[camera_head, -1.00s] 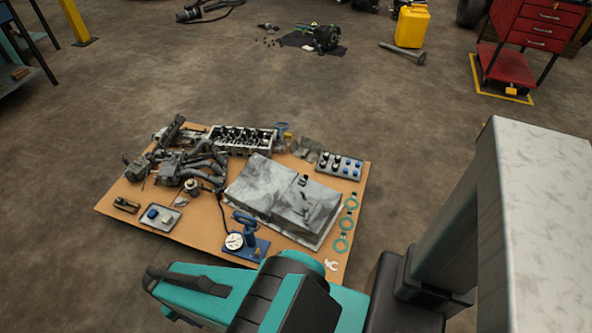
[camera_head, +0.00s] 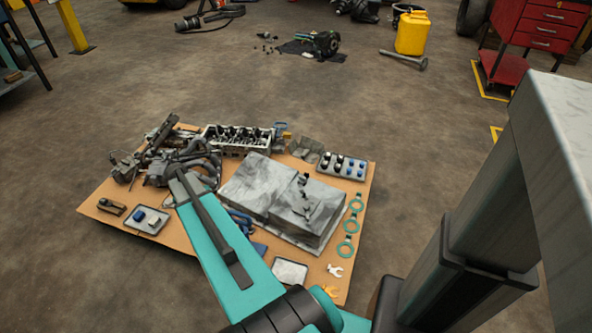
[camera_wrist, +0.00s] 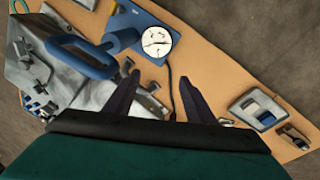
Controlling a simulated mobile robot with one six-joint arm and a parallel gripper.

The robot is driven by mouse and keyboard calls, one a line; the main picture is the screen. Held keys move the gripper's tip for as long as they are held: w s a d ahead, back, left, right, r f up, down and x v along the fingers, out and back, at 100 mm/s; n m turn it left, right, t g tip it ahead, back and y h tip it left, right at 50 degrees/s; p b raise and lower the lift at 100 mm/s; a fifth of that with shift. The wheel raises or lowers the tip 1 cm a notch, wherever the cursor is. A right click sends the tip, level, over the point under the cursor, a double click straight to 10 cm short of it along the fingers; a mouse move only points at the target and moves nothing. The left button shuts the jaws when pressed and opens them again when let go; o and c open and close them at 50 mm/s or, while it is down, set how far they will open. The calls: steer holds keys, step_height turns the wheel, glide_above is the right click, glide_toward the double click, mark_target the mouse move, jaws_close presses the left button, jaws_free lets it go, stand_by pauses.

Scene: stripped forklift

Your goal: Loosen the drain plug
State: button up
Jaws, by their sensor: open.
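A large grey oil pan (camera_head: 250,185) lies on the cardboard, with small dark fittings (camera_head: 304,185) on top. I cannot tell which is the drain plug. The pan's grey side (camera_wrist: 30,50) shows at the left there, clear of the fingers. In the head view my arm hides the gripper.
Engine parts (camera_head: 160,160), a cylinder head (camera_head: 238,138), a tray of caps (camera_head: 343,165) and green rings (camera_head: 352,227) crowd the cardboard (camera_head: 110,190).

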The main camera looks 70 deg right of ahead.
steer(key=s+d+m+b, duration=0.2)
steer(key=s+d+b, duration=0.15)
steer(key=d, duration=0.75)
step_height(320, 180, up, 6)
steer(key=f+m+h+b, duration=0.1)
steer(key=m+h+b, duration=0.3)
steer(key=b, duration=0.8)
glide_above(302, 177)
steer(key=a, duration=0.6)
steer(key=m+y, duration=0.1)
steer(key=shift+w+d+r, duration=0.15)
steer(key=shift+w+r, duration=0.1)
steer(key=shift+w, duration=0.2)
steer(key=shift+f, duration=0.15)
steer(key=shift+b+x, duration=3.15)
steer(key=shift+x, duration=3.65)
steer(key=shift+w, duration=0.2)
steer(key=c, duration=1.2)
steer(key=shift+o, duration=0.2)
